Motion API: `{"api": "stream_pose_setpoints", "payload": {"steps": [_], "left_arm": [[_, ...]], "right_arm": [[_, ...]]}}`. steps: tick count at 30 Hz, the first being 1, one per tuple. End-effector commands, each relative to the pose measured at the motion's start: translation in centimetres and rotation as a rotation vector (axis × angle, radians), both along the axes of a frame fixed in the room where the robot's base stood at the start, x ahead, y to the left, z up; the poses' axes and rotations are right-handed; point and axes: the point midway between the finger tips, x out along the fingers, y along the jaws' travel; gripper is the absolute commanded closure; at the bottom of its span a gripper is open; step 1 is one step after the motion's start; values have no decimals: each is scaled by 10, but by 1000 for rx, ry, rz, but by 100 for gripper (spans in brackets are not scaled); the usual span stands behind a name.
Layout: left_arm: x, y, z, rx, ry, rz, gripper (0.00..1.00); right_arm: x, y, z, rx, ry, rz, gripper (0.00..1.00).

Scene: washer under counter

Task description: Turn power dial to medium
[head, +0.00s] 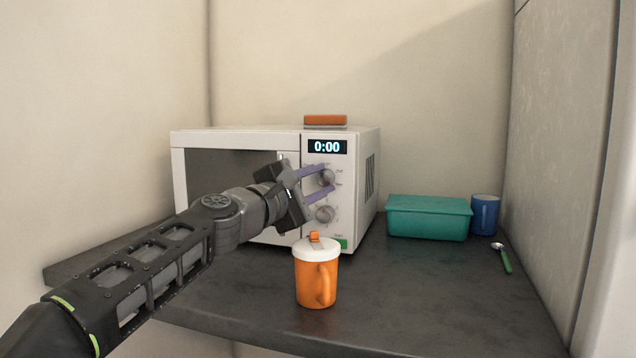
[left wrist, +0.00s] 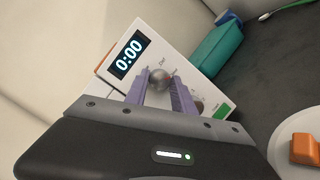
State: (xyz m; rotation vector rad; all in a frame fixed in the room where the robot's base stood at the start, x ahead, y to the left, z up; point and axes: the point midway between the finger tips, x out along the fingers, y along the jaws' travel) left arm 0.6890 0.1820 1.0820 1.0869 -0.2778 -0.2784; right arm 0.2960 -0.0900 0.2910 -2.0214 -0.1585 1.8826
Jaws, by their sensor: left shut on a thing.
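A white microwave (head: 362,212) stands on the dark counter, its display (head: 327,147) reading 0:00. Its panel has an upper dial (head: 327,177) and a lower dial (head: 325,214), both silvery and round. My left gripper (head: 328,180) reaches in from the left, with its two purple fingers shut on the upper dial. In the left wrist view the fingers also sit on either side of the upper dial (left wrist: 161,79). The dial markings are too small to read. My right gripper is in neither view.
An orange mug with a white lid (head: 316,275) stands in front of the microwave, below my left gripper. A teal box (head: 428,217), a blue mug (head: 485,214) and a green-handled spoon (head: 505,258) are at the right. The front right counter is clear.

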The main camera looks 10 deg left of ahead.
Motion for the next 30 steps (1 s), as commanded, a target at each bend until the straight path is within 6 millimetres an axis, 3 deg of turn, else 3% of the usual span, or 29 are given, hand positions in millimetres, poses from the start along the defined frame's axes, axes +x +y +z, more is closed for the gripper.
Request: {"api": "stream_pose_setpoints", "payload": {"steps": [8, 18, 30], "left_arm": [[0, 0, -1, 1, 2, 0, 48], [-3, 1, -1, 1, 0, 0, 48], [-56, 22, -6, 2, -1, 2, 48]], "right_arm": [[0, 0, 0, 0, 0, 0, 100], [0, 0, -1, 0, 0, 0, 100], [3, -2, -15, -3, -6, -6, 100]]}}
